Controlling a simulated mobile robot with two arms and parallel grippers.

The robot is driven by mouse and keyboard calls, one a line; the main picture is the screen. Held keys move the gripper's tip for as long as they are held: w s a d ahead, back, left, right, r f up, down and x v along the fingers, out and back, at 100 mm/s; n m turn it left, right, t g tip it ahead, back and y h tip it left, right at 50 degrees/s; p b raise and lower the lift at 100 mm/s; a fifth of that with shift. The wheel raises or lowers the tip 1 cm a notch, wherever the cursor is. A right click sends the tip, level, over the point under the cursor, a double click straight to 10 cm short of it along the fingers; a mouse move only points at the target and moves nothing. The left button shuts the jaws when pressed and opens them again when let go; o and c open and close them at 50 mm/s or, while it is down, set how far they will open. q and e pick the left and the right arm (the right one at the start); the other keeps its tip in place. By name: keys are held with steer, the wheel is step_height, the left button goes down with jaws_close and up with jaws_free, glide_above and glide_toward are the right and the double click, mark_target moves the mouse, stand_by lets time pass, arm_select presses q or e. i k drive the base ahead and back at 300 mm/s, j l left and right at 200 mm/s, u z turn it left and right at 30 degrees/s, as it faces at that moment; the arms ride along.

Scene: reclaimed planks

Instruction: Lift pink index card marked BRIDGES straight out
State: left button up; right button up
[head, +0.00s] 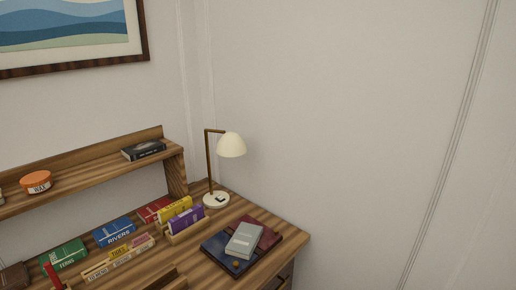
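A low wooden holder (112,267) stands on the desk at the lower left, with several small cards upright in it. A pinkish card (142,241) shows at its right end, beside a yellow card (118,251). The lettering on the pinkish card is too small to read, so I cannot tell whether it says BRIDGES. Cream labels run along the front of the holder. Neither of my grippers is in view.
Behind the holder lie green (64,254), blue (114,231) and red (154,209) books. Yellow (175,208) and purple (186,219) items stand nearby. A lamp (231,146), stacked books (243,240) and a shelf (92,167) are close. The desk's right edge is bare.

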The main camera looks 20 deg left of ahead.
mark_target(144, 238)
steer(key=u, duration=1.65)
steer(key=i+l+u, duration=0.15)
steer(key=l+u, duration=0.25)
steer(key=i+l+u, duration=0.1)
steer(key=l+u, duration=0.7)
steer(key=i+j, duration=0.05)
